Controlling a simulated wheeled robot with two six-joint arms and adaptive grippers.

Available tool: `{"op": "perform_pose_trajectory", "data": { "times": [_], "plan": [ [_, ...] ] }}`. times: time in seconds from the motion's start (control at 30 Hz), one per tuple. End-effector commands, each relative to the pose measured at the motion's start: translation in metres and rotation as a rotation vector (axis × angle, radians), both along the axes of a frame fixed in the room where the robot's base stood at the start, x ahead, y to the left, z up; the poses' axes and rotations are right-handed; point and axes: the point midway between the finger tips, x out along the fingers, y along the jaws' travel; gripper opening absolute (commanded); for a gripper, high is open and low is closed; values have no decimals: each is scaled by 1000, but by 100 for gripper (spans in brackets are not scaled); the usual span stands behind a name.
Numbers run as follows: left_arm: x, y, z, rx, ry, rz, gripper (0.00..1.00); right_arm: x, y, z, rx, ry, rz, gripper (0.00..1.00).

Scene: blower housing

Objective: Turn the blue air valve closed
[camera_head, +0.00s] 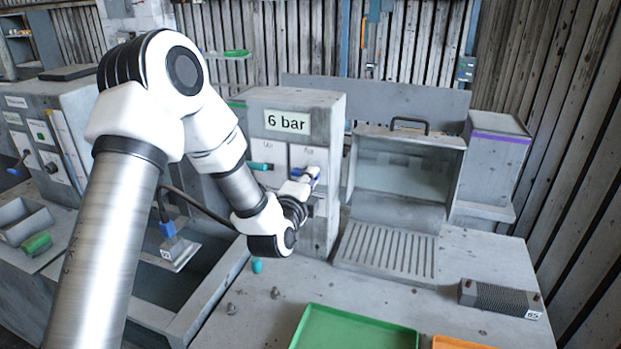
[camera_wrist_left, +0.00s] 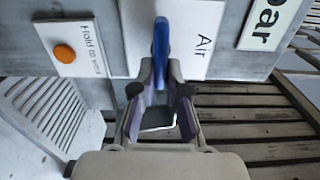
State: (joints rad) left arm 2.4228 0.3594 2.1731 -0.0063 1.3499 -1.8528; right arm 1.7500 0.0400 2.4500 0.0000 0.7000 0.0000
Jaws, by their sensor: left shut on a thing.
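The blue air valve handle (camera_wrist_left: 160,48) is on a white panel labelled "Air" in the left wrist view. In the head view only a small blue part (camera_head: 315,172) shows, on the front of the grey "6 bar" cabinet (camera_head: 325,125). My left gripper (camera_wrist_left: 160,72) is shut on the blue handle, with its fingertips at either side of it. In the head view this gripper (camera_head: 308,180) reaches the panel from the left, and the wrist hides part of the cabinet front. My right gripper is not in view.
A teal handle (camera_head: 260,166) sits left of the valve. An orange button (camera_wrist_left: 64,53) is beside the Air panel. An open-fronted housing (camera_head: 405,165) stands to the right. A green tray (camera_head: 355,330) and a ribbed dark block (camera_head: 498,298) lie on the bench.

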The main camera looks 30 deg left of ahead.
Motion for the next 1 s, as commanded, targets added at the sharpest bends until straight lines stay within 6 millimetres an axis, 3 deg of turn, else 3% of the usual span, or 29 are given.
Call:
{"op": "perform_pose_trajectory", "data": {
  "times": [0.27,0.3,0.37,0.7,1.0],
  "plan": [
    [1,1,4,4,-11,3,0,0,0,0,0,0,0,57],
    [1,1,4,4,-11,3,21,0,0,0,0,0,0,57],
    [1,1,4,2,-10,3,39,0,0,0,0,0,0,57],
    [-3,0,2,0,-4,1,39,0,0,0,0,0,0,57],
    [-56,-12,1,-1,-2,2,39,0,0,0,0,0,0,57]
  ]
}}
